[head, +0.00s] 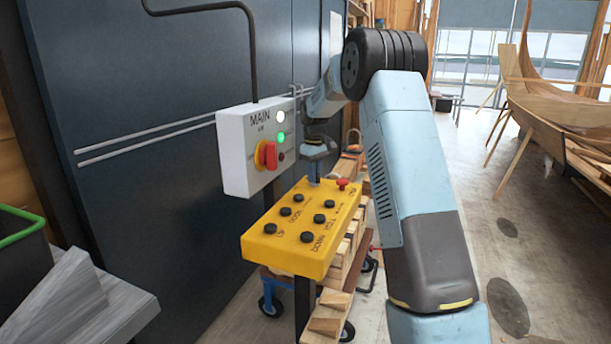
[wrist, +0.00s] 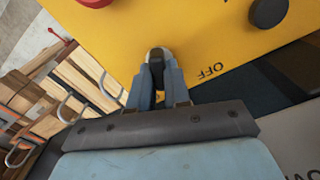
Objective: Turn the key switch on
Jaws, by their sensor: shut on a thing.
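The yellow control box (head: 292,256) stands on a dark post in the middle of the head view, with several black buttons and a red mushroom button (head: 342,183) on its top. My gripper (head: 314,178) points down at the far end of this box. In the wrist view my gripper (wrist: 157,86) is shut on the dark key (wrist: 157,72) of the key switch (wrist: 158,53), which has a grey rim. The printed word OFF (wrist: 212,72) is to the right of the key. The key switch is hidden behind my gripper in the head view, and its other label cannot be seen.
A white MAIN box (head: 239,168) with a red and yellow rotary switch (head: 266,155) and lit lamps is on the dark wall panel, left of my gripper. A cart with wood pieces (head: 330,315) stands beside and behind the yellow box. Floor at the right is mostly clear.

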